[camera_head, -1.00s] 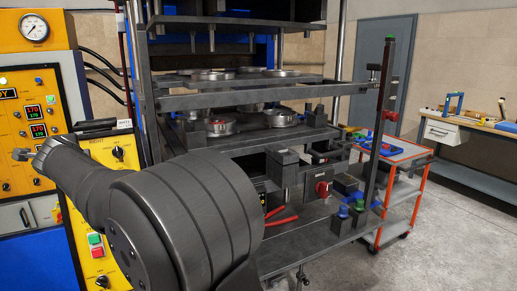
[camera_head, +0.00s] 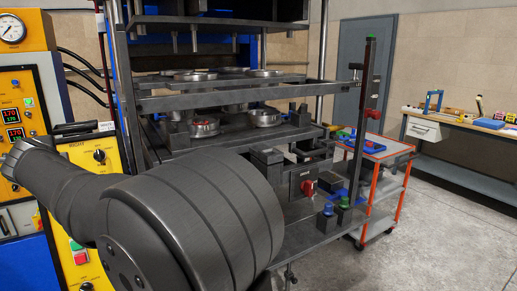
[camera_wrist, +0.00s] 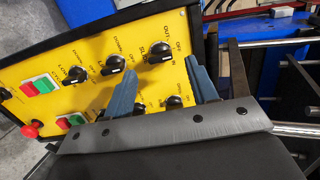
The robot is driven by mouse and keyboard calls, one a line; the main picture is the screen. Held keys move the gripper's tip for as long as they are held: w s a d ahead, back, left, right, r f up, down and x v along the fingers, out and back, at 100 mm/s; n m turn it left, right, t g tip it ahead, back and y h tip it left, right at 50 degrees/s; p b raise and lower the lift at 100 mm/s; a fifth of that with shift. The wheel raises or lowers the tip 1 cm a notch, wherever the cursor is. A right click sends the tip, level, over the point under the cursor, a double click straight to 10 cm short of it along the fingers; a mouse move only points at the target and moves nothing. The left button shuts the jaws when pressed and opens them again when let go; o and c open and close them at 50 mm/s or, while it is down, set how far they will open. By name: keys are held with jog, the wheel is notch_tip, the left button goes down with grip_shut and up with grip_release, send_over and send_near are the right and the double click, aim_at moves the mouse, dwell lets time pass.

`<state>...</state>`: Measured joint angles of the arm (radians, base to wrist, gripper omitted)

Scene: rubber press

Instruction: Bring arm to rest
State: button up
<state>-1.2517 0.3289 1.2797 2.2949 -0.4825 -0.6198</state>
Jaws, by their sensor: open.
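My gripper (camera_wrist: 162,70) shows in the wrist view as two blue-grey fingers spread apart with nothing between them. The fingers stand in front of the yellow control panel (camera_wrist: 62,70), which has black knobs and red and green buttons. I cannot tell how close the fingertips are to the panel. In the head view, my arm fills the lower left, and the gripper itself cannot be seen. The press (camera_head: 215,102) stands behind my arm, with several round metal moulds (camera_head: 264,117) on its plates.
The yellow cabinet (camera_head: 97,172) is close to my arm on the left. The press's lower shelf (camera_head: 300,228) is partly hidden by my arm. An orange-framed cart (camera_head: 401,194) and a workbench (camera_head: 442,132) stand to the right. The floor (camera_head: 425,250) at the front right is clear.

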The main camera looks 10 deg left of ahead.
jog(key=v, duration=1.2)
jog(key=x, duration=1.7)
jog(key=shift+w+a+f, duration=0.1)
jog(key=shift+w+f, duration=0.05)
jog(key=shift+m, duration=0.6)
jog(key=m, duration=0.3)
jog(key=shift+m, duration=0.4)
jog(key=m, duration=0.4)
jog(key=shift+t, duration=0.4)
jog(key=shift+v, duration=0.9)
jog(key=shift+w+a, duration=0.1)
